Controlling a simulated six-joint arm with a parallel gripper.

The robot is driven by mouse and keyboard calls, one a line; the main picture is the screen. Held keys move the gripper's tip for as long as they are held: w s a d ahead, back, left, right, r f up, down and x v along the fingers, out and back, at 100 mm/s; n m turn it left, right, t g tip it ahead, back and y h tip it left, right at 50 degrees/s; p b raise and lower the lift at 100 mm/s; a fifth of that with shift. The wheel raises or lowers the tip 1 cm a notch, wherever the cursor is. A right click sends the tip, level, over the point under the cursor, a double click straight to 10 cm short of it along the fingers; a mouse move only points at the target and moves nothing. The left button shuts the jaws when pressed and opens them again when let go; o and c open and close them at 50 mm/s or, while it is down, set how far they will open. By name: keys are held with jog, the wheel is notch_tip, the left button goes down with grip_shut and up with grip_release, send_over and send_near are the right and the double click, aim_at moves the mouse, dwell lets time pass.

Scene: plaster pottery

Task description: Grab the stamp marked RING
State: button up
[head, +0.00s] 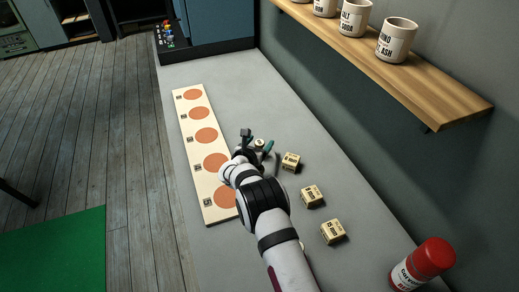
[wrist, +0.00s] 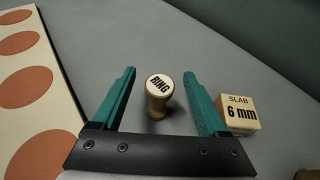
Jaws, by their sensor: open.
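The RING stamp (wrist: 158,92) stands upright on the grey table in the wrist view, a pale wooden piece with a round white top lettered RING. My gripper (wrist: 160,84) is open, with its two teal fingers on either side of the stamp and a gap to each. In the head view my gripper (head: 261,149) is low over the table, and the stamp's pale top (head: 260,142) shows between the fingers. Nothing is held.
A wooden block marked SLAB 6 mm (wrist: 238,115) sits just right of the right finger. Two more blocks (head: 311,196) (head: 333,231) lie nearer. A pale board with orange discs (head: 180,117) lies left. A red-capped bottle (head: 424,264) stands front right. A cup shelf (head: 440,97) overhangs right.

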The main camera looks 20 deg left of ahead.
grip_shut()
jog(key=shift+r, duration=0.1)
